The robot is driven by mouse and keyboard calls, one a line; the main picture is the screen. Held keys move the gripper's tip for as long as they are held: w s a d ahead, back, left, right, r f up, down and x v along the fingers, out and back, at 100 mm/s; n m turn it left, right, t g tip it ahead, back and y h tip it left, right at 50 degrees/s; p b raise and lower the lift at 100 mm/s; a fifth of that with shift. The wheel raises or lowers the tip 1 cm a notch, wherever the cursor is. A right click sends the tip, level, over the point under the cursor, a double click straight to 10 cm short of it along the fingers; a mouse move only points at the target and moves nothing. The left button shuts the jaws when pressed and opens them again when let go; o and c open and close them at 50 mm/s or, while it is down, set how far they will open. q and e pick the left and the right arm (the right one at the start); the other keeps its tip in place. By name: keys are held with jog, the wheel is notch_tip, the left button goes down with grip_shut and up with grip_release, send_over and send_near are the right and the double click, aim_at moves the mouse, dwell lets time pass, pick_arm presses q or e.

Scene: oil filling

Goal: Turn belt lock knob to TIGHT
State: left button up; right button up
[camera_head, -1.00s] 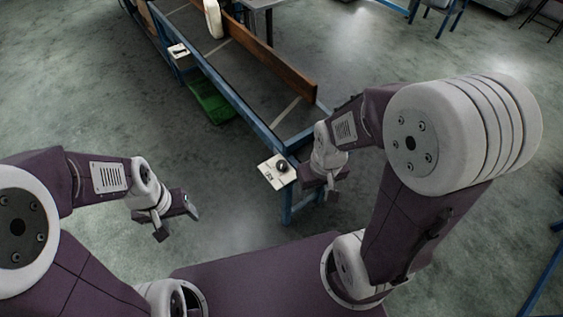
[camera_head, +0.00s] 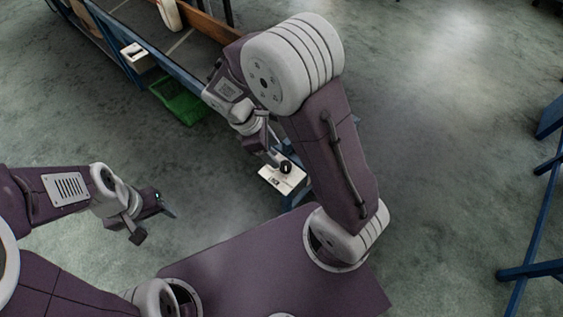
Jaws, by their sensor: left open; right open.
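The belt lock knob (camera_head: 286,168) is a small dark knob on a white panel (camera_head: 279,183) at the near end of the conveyor frame. Its labels are too small to read. My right gripper (camera_head: 275,158) is open just above and behind the knob in the picture. I cannot tell whether its fingers touch the knob. My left gripper (camera_head: 153,220) is open and empty over the floor, well left of the panel.
The blue conveyor frame (camera_head: 150,48) runs toward the top left, partly hidden by my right arm. A white bottle (camera_head: 170,14) stands on it. Another white panel (camera_head: 137,55) sits on its side above a green crate (camera_head: 180,102).

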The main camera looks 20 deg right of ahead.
aim_at(286, 165)
jog(key=b+x, duration=0.2)
jog(key=x, duration=0.7)
jog(key=shift+w, duration=0.1)
grip_shut()
jog(key=m+p, duration=0.1)
jog(key=m+g+p, duration=0.1)
jog(key=m+p, duration=0.1)
jog(key=shift+w+r, duration=0.1)
jog(key=shift+r, duration=0.15)
jog(key=m+y+p, duration=0.1)
jog(key=m, duration=0.1)
jog(key=m+g+p, duration=0.1)
jog(key=m+p, duration=0.1)
jog(key=shift+d+m+y, duration=0.1)
jog(key=shift+m+y, duration=0.2)
jog(key=shift+y, duration=0.1)
jog(key=m+y+p, duration=0.1)
jog(key=m, duration=0.1)
jog(key=m+g+y+p, duration=0.1)
jog(key=m+p, duration=0.1)
jog(key=m, duration=0.1)
jog(key=shift+w+d+f+m, duration=0.1)
jog(key=shift+w+d+m, duration=0.05)
jog(key=shift+m, duration=0.15)
jog(key=shift+d+f+m+y+p, duration=0.1)
jog(key=shift+m+y+p, duration=0.7)
jog(key=shift+m, duration=1.5)
jog(key=shift+t, duration=0.3)
